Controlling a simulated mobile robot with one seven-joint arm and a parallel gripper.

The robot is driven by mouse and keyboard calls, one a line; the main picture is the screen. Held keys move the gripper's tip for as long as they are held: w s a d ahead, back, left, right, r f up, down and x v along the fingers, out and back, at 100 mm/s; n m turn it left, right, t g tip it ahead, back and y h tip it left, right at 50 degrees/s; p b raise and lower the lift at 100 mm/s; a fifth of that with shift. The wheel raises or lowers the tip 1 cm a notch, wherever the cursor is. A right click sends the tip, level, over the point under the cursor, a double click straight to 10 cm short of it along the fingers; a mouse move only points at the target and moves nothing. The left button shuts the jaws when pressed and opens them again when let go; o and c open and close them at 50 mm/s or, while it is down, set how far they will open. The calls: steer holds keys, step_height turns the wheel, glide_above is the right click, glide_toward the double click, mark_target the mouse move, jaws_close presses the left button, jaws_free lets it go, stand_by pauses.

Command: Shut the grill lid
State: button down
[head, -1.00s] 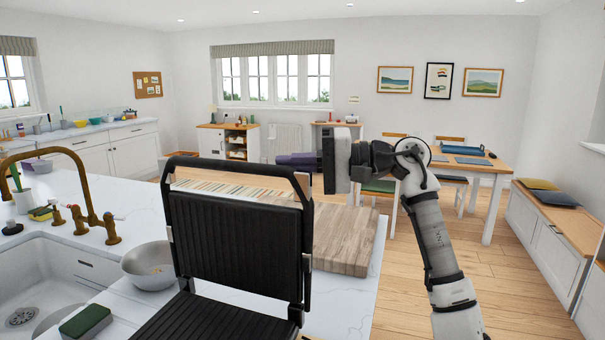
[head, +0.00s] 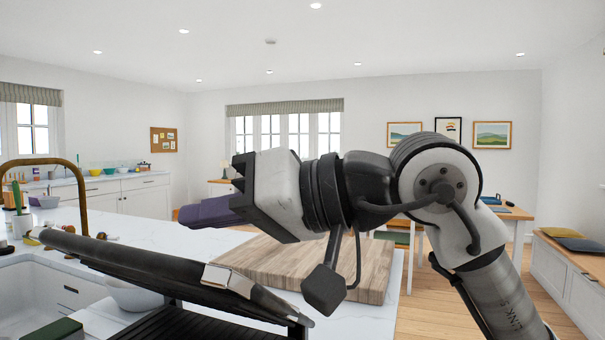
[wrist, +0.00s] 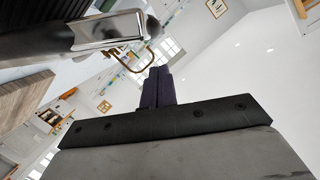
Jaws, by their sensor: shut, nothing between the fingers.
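The grill lid (head: 150,265) is black and slants low over the grill's dark ribbed lower plate (head: 185,325) in the head view. Its near edge carries a bar with a silver end piece at the right. A gap shows between lid and plate, so the lid stands partly open. My gripper (head: 190,213) has purple fingers, shut with nothing between them. It appears above and beyond the lid; I cannot tell whether it touches it. In the wrist view the shut fingers (wrist: 157,88) point up the picture, with the lid's silver end piece (wrist: 110,32) at upper left.
A wooden board (head: 270,265) lies on the white counter (head: 130,222) behind the grill. A green sponge (head: 55,332) lies in front.

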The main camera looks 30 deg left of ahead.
steer(key=s+f+n+b, duration=0.1)
steer(key=s+f+b, duration=0.2)
steer(key=f, duration=0.3)
steer(key=s+d+f+n+t+b, duration=0.1)
steer(key=s+f+b, duration=0.2)
steer(key=f+b, duration=0.2)
steer(key=s+d+f+n+b, duration=0.1)
steer(key=s+f+b, duration=0.2)
steer(key=f, duration=0.5)
steer(key=shift+s+d+f+b, duration=0.2)
steer(key=shift+s+f+b, duration=0.2)
steer(key=shift+b, duration=0.35)
steer(key=shift+f, duration=0.1)
steer(key=shift+s, duration=0.1)
steer(key=w+d+r+p, duration=0.1)
steer(key=d+r+p, duration=0.3)
steer(key=d+r, duration=0.3)
steer(key=d, duration=0.2)
steer(key=shift+w+d, duration=0.15)
steer(key=shift+d, duration=0.25)
